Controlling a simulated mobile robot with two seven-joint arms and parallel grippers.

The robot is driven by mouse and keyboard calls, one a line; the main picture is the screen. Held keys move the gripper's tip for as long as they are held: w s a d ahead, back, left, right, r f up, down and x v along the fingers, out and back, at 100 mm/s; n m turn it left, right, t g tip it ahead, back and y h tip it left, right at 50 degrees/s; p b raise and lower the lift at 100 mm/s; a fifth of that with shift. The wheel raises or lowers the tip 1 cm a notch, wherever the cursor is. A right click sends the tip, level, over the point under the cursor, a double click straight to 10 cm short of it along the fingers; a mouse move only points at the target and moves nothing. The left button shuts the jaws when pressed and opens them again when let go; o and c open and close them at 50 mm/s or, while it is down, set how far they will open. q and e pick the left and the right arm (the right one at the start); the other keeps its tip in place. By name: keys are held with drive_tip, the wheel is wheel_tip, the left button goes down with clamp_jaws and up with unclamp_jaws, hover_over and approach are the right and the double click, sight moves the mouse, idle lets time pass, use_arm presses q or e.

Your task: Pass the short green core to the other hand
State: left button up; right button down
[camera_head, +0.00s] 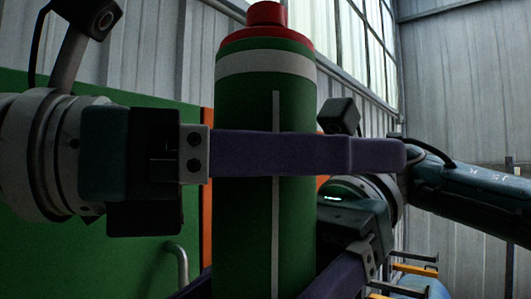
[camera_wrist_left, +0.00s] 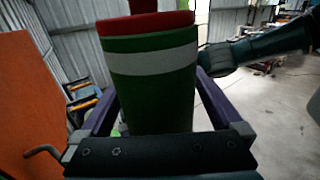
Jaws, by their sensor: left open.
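The short green core (camera_head: 265,220) is an upright green cylinder with a white band, a thin white vertical stripe and a red top. It also shows in the left wrist view (camera_wrist_left: 153,95). My left gripper (camera_head: 375,154) reaches across it from the left. Its purple fingers are open, one on each side of the core in the left wrist view. My right gripper (camera_head: 335,278) comes in from the right, lower down. Its purple fingers show on both sides of the core's lower part and appear closed on it. The core's bottom end is out of view.
A green panel (camera_head: 60,250) with an orange edge post (camera_head: 207,215) stands behind on the left, with a grey handle (camera_head: 180,262). Yellow-tipped brackets (camera_head: 412,270) show at the lower right. An orange panel (camera_wrist_left: 25,100) stands left in the wrist view, with open floor (camera_wrist_left: 285,110) at right.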

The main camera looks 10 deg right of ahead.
use_arm(q)
drive_tip(key=shift+d, duration=0.1)
clamp_jaws()
use_arm(e)
unclamp_jaws()
idle(0.6)
drive_tip(key=shift+d, duration=0.1)
